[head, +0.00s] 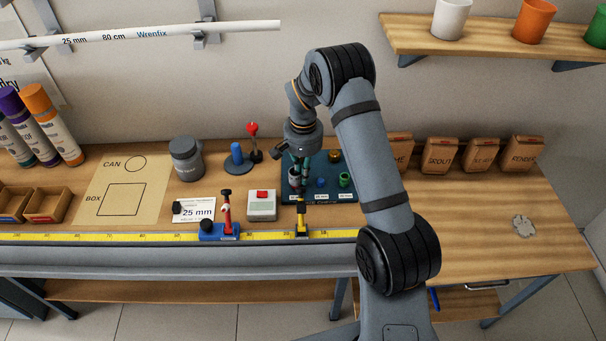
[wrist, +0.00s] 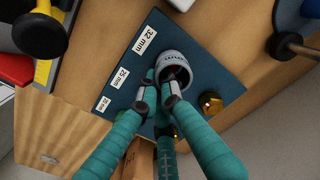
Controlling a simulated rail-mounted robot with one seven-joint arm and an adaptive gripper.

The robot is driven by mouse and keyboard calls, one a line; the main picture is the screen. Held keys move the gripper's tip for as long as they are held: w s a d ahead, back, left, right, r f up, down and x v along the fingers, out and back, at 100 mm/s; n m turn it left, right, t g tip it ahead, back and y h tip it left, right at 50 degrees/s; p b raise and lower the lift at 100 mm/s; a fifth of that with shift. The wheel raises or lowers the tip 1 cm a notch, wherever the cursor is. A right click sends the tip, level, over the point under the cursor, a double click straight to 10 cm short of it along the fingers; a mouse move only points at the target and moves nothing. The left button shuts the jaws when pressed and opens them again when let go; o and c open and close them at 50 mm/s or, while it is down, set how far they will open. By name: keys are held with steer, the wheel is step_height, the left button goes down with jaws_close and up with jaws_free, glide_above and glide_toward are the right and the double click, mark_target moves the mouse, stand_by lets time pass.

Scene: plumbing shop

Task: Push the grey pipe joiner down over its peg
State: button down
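The grey pipe joiner (wrist: 174,66) is a short ring on the dark blue-green board (wrist: 195,38), beside the "32 mm" label. In the head view the joiner (head: 294,179) is at the board's left side, under my gripper (head: 298,178). The teal fingers of my gripper (wrist: 160,84) are drawn close together, with their tips at the joiner's near rim in the wrist view. I cannot tell whether they touch it or pinch its wall. The peg is not clearly visible, and I cannot tell how far down the joiner sits.
A blue piece (head: 322,183), a green piece (head: 345,180) and a brass piece (head: 335,156) stand on the board. A grey box with a red button (head: 262,204) is left of it. A yellow-black stop (head: 302,218) stands in front. The bench at far right is mostly clear.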

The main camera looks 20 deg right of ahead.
steer(key=shift+f, duration=0.25)
steer(key=c, duration=2)
jaws_free()
steer(key=shift+r, duration=0.1)
steer(key=shift+o, duration=0.7)
step_height(320, 180, up, 12)
step_height(320, 180, down, 12)
steer(key=shift+r, duration=0.1)
steer(key=shift+r+p, duration=0.6)
steer(key=shift+p, duration=0.05)
